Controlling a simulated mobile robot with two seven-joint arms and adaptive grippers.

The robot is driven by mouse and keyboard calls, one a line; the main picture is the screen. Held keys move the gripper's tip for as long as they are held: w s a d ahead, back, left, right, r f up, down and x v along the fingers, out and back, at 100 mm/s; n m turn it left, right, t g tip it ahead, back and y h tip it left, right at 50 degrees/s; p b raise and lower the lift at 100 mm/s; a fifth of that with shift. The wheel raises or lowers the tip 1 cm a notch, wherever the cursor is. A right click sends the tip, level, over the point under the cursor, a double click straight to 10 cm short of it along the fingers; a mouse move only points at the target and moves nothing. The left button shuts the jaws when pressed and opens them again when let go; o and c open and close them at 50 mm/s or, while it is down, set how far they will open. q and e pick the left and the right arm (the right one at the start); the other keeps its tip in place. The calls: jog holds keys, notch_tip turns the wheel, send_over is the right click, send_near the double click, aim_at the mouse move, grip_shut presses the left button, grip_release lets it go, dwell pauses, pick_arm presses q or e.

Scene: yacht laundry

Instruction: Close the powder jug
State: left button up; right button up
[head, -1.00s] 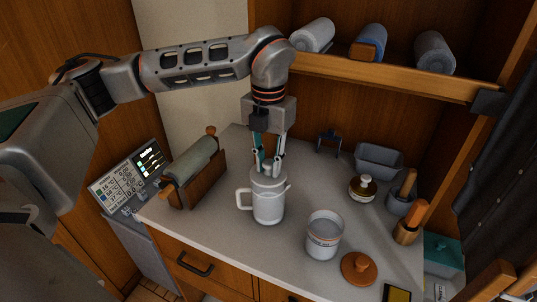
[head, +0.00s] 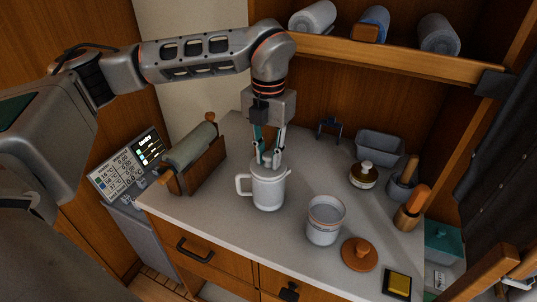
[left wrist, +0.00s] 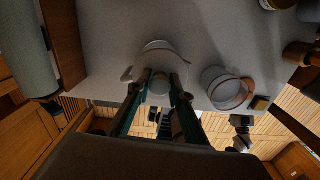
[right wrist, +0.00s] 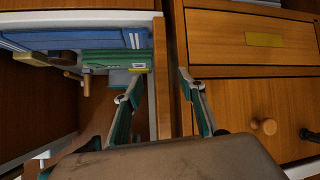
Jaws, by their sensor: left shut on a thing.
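The white powder jug (head: 268,192) stands upright on the counter, its handle to the left and its spout to the right in the head view. It also shows from above in the left wrist view (left wrist: 160,48). My left gripper (head: 271,162) points down over the jug's top, its fingers shut on what looks like the knob of the jug's lid (left wrist: 160,82). The fingers partly hide the top, so I cannot tell how the lid sits on the rim. My right gripper (right wrist: 160,78) is open and empty in front of drawer fronts, in the right wrist view.
Right of the jug stand an open canister (head: 324,222), a brown wooden lid (head: 359,255) and a small lidded jar (head: 363,175). A grey tub (head: 380,147) is behind. A wooden rack with a roll (head: 196,160) and a display panel (head: 127,165) are left.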

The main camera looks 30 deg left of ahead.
pick_arm(q)
jog(key=shift+f, duration=0.25)
dwell(0.8)
dwell(0.6)
jog(key=o, duration=1)
jog(key=o, duration=0.4)
